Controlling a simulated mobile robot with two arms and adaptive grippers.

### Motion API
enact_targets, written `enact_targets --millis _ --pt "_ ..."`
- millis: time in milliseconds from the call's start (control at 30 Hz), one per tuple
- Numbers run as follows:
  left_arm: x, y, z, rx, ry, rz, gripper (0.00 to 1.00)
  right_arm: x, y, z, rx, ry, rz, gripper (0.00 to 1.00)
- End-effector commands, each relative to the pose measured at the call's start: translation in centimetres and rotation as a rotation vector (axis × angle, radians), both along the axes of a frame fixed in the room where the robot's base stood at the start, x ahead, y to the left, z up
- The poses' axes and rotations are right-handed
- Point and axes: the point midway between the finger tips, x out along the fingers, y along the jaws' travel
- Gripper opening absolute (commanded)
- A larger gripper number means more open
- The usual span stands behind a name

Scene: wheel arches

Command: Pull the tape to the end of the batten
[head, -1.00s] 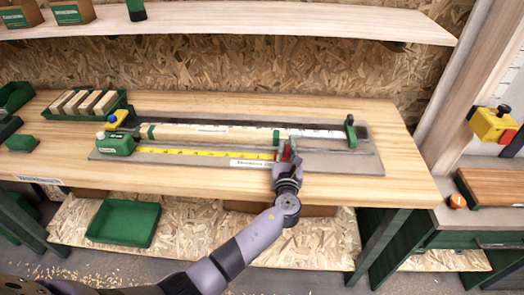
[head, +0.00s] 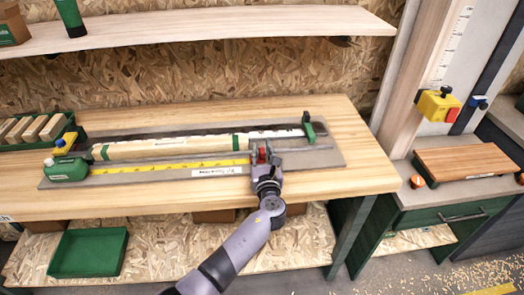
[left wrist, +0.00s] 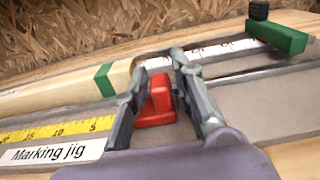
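The green tape case (head: 66,169) sits at the left end of the grey marking jig (head: 330,158). The yellow tape (head: 170,166) runs out of it to the right along the jig's front. The pale batten (head: 165,148) lies behind the tape with green bands around it. My left gripper (head: 261,156) is around the red tape end, close to the batten's right end. The fingers hide part of the batten's end. My right gripper is not in view.
A green stop with a black knob (head: 308,126) stands at the jig's right end, with a white scale (head: 275,133) and a rod left of it. A tray of wood blocks (head: 33,128) is at the left. The bench's right end is clear.

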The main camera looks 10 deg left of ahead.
Motion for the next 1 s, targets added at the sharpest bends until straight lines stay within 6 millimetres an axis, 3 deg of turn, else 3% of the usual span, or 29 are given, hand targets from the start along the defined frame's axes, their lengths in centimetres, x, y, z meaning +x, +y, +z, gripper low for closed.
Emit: enact_targets --millis 267,367,700,1000 --pt "-0.5 -0.1 0.0 -0.001 -0.001 0.001 0.23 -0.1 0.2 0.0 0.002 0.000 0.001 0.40" --pt "-1.7 -0.4 0.0 -0.003 -0.001 0.000 0.23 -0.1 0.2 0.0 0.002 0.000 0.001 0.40" --pt "-8.6 -2.0 -0.1 -0.002 0.003 -0.001 0.23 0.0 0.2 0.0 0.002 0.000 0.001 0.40" --pt "-11.6 -2.8 0.0 0.000 0.000 0.001 0.23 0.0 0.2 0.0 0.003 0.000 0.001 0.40"
